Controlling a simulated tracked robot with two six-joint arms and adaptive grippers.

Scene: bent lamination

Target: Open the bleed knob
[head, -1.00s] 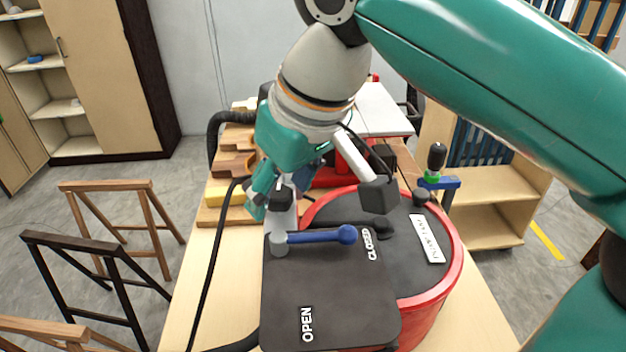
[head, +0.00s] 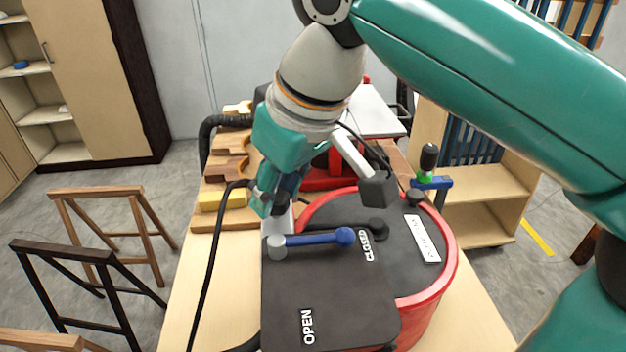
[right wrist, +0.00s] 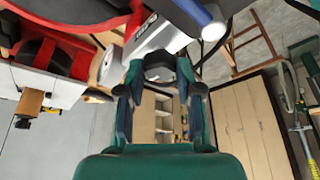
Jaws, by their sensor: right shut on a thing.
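My right gripper (head: 277,203) reaches down at the far left corner of the dark box. In the right wrist view its fingers (right wrist: 160,78) are closed around a dark round part, apparently the bleed knob (right wrist: 158,66), at the end of a grey metal block (right wrist: 150,38). In the head view the gripper hides this knob; part of the grey block (head: 279,224) shows below the fingers. The blue-handled lever (head: 318,239) lies across the box top (head: 325,290), pointing right beside the word CLOSED. OPEN is printed near the front. My left gripper is not in view.
A red round vessel with a dark lid (head: 400,225) stands right of and behind the box. A black hose (head: 205,275) runs along the table's left side. Wooden blocks (head: 228,170) lie behind the gripper. Wooden trestles (head: 105,205) stand on the floor at left.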

